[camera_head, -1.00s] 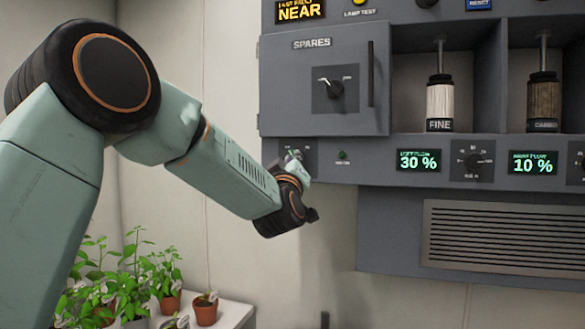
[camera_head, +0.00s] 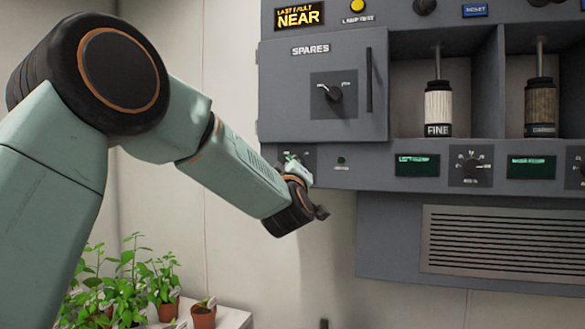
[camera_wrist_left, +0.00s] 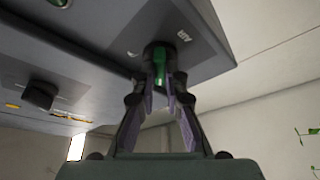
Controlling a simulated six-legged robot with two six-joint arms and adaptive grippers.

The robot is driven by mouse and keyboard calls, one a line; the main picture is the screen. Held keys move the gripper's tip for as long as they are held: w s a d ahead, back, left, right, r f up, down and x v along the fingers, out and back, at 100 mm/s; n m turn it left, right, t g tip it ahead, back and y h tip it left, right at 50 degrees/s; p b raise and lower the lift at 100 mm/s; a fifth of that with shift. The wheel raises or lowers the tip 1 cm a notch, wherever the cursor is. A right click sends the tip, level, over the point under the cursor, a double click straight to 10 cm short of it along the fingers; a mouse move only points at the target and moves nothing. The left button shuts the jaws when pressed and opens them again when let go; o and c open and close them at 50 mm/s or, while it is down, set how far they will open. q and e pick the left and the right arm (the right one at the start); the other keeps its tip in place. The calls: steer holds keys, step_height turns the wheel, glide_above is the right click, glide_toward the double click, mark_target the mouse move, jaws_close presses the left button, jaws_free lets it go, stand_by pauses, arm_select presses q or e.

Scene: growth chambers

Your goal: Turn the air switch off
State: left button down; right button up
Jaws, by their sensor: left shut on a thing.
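The air switch (camera_wrist_left: 158,52) is a dark round knob with a green part, on the underside-tilted panel face in the left wrist view. My left gripper (camera_wrist_left: 163,88) is shut on this knob, with a finger on each side. In the head view my left gripper (camera_head: 297,161) is at the lower left end of the grey panel (camera_head: 375,178), and the wrist and fingers mostly hide the switch. My right gripper is in neither view.
Two displays (camera_head: 417,165) (camera_head: 531,167) on the panel are dim. A dial (camera_head: 470,166) sits between them. The SPARES door (camera_head: 302,85) is above my gripper. Potted plants (camera_head: 130,285) stand at lower left. The wall beneath my forearm is clear.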

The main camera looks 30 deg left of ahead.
arm_select(q)
steer(key=c, duration=1.4)
jaws_free()
steer(key=shift+s+f, duration=0.1)
steer(key=shift+f, duration=0.05)
steer(key=shift+c, duration=0.2)
steer(key=shift+o, duration=0.2)
steer(key=v, duration=1.2)
